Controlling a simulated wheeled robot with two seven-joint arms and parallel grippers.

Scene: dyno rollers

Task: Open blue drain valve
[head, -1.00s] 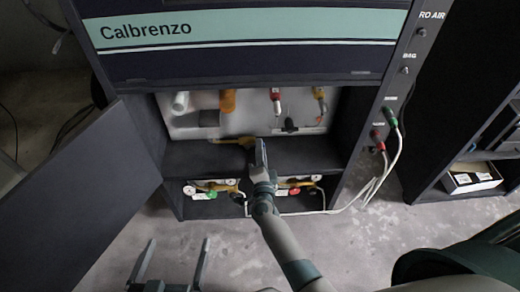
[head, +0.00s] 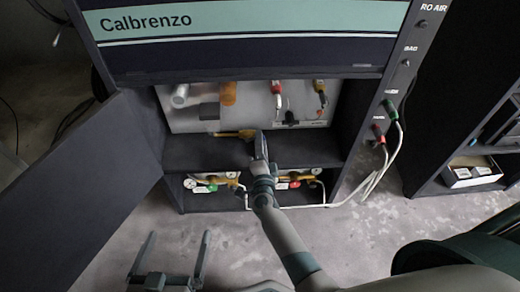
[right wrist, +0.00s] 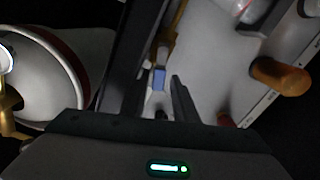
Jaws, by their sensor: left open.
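A small blue part (right wrist: 159,80), which looks like the blue valve's handle, shows in the right wrist view on a pale fitting below a yellow pipe. It lies in the gap between the fingers of my right gripper (right wrist: 155,85); whether they touch it I cannot tell. In the head view my right gripper (head: 261,145) reaches into the cabinet's open bay, just right of a yellow fitting (head: 232,134). There the gripper hides the blue part. My left gripper (head: 177,240) is open and empty, low in the head view, in front of the cabinet.
The cabinet door (head: 85,195) stands open at the left. Below the shelf (head: 200,153) are gauges and green and red knobs. White hoses (head: 375,180) hang at the right post. A white round vessel (right wrist: 45,80) stands left of my right gripper.

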